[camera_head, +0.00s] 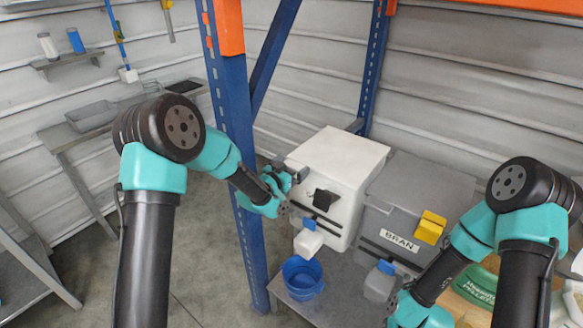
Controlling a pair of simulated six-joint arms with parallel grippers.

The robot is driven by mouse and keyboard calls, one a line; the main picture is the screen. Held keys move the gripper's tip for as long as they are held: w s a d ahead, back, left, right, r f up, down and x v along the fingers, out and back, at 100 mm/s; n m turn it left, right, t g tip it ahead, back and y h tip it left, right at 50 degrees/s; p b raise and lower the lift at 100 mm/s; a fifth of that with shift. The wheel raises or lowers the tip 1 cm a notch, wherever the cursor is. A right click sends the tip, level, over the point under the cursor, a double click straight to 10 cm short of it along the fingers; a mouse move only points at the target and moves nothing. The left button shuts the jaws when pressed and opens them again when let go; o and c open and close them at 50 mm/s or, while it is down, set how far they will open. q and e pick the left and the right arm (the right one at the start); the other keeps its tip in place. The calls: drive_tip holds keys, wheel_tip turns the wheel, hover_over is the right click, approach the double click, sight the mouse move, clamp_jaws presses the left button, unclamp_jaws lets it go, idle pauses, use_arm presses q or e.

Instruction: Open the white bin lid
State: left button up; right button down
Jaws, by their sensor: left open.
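The white bin (337,160) stands on the shelf in the middle, with its flat top lid closed down. A black handle (325,200) sticks out of its upper front. A white spout with a blue part (308,238) is on its lower front. My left gripper (298,174) is open at the bin's upper left front edge, left of the black handle. It appears empty, and I cannot tell whether it touches the lid. My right gripper (392,298) is low at the right, in front of the grey bin, and its fingers are hard to make out.
A grey bin labelled BRAN (398,244) with a yellow handle (430,227) stands right beside the white bin. A blue bucket (302,278) sits below the white spout. A blue rack post (240,130) rises close behind my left forearm. A green pellets bag (478,287) lies at lower right.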

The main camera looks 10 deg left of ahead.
use_arm(q)
drive_tip(key=shift+c, duration=0.5)
drive_tip(key=c, duration=1)
